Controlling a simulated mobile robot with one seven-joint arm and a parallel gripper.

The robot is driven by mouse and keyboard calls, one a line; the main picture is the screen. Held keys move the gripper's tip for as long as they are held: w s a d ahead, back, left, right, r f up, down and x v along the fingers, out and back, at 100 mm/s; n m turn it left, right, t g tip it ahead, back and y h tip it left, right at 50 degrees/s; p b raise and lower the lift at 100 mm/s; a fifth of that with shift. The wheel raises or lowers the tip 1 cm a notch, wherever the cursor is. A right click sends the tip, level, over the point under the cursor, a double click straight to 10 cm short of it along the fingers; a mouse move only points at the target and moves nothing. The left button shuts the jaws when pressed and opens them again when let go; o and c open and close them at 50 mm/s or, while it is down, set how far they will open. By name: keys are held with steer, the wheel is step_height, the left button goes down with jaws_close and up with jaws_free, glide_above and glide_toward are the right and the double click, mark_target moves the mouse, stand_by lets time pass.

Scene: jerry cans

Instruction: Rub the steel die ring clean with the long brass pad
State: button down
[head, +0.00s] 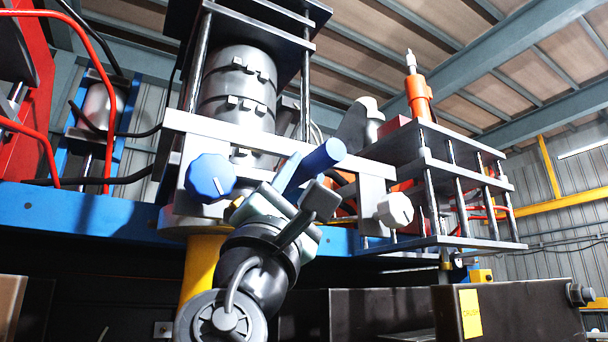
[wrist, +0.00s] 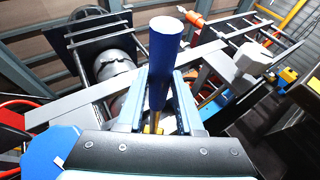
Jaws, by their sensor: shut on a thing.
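My gripper (head: 303,178) is shut on a blue cylindrical handle (head: 324,154), which sticks out between the fingers. In the wrist view my gripper (wrist: 160,88) has the blue handle (wrist: 165,45) upright between its two fingers. A narrow yellow-brass strip (wrist: 157,123) shows below the handle; whether it is the long brass pad I cannot tell. Behind the gripper, a grey steel banded cylinder (head: 238,92) stands in a press frame, and it also shows in the wrist view (wrist: 116,76). I cannot tell whether the die ring is part of it. No contact with it is visible.
A light grey crossbar (head: 260,136) runs close behind the gripper, with a blue knob (head: 210,177) at left and a white knob (head: 395,209) at right. A dark plated frame (head: 440,190) and an orange cylinder (head: 418,98) stand to the right. Red hoses hang at left.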

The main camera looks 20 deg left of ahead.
steer(key=shift+w+a, duration=0.4)
steer(key=shift+a, duration=0.05)
stand_by(0.6)
